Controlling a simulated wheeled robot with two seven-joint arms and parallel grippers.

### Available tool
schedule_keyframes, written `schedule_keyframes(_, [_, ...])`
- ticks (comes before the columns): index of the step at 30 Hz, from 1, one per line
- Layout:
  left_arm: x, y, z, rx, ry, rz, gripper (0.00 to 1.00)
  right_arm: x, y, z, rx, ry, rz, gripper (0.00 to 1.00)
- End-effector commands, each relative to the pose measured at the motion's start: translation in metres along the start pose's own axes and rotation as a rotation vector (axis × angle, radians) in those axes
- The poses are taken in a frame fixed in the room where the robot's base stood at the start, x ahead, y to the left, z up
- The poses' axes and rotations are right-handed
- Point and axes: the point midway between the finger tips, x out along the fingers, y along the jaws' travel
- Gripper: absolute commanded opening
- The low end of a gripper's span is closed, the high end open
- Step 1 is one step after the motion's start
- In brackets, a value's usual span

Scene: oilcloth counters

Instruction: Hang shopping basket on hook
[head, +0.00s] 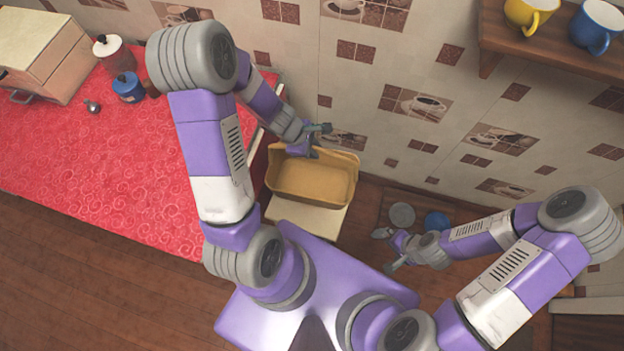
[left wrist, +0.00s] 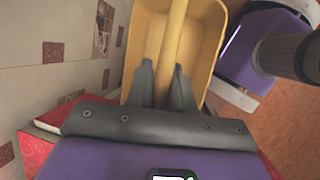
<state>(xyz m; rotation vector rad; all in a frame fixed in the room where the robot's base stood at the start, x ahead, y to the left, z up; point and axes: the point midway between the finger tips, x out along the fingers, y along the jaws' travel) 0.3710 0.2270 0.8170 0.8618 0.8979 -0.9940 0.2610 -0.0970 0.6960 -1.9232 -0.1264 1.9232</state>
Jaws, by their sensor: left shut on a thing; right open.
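The shopping basket (head: 312,183) is yellow, open-topped and rectangular, near the tiled wall in the head view. It also fills the top of the left wrist view (left wrist: 205,45). My left gripper (head: 312,142) is at the basket's wall side, shut on its handle (left wrist: 173,35), which runs between the two fingers in the left wrist view. My right gripper (head: 387,251) is open and empty, low and to the right of the basket. I cannot make out a hook in either view. Whether the basket touches the pale surface below it cannot be told.
A pale surface (head: 300,214) is below the basket. A wall shelf (head: 545,45) holds yellow and blue mugs. A blue round thing (head: 437,221) lies low right.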

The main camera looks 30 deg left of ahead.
Motion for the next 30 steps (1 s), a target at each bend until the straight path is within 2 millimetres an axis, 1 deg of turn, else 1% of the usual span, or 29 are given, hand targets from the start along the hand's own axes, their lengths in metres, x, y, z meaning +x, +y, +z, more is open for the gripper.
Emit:
schedule_keyframes(7, [0.002, 0.0, -0.001, 0.002, -0.001, 0.001, 0.0, 0.002, 0.001, 0.0, 0.0, 0.0, 0.0, 1.0])
schedule_keyframes(15, [0.037, -0.007, -0.015, 0.001, -0.002, 0.0, 0.0, 0.031, 0.011, -0.001, 0.0, 0.0, 0.0, 1.0])
schedule_keyframes(18, [0.044, -0.008, -0.018, 0.001, -0.002, 0.0, 0.0, 0.036, 0.014, -0.002, 0.0, 0.0, 0.0, 1.0])
schedule_keyframes(25, [0.053, -0.01, -0.021, 0.003, -0.001, 0.001, 0.0, 0.043, 0.016, -0.002, 0.0, 0.0, 0.0, 1.0])
schedule_keyframes(30, [0.074, -0.014, -0.03, 0.002, -0.002, 0.0, 0.0, 0.061, 0.023, -0.003, 0.0, 0.0, 0.0, 1.0])
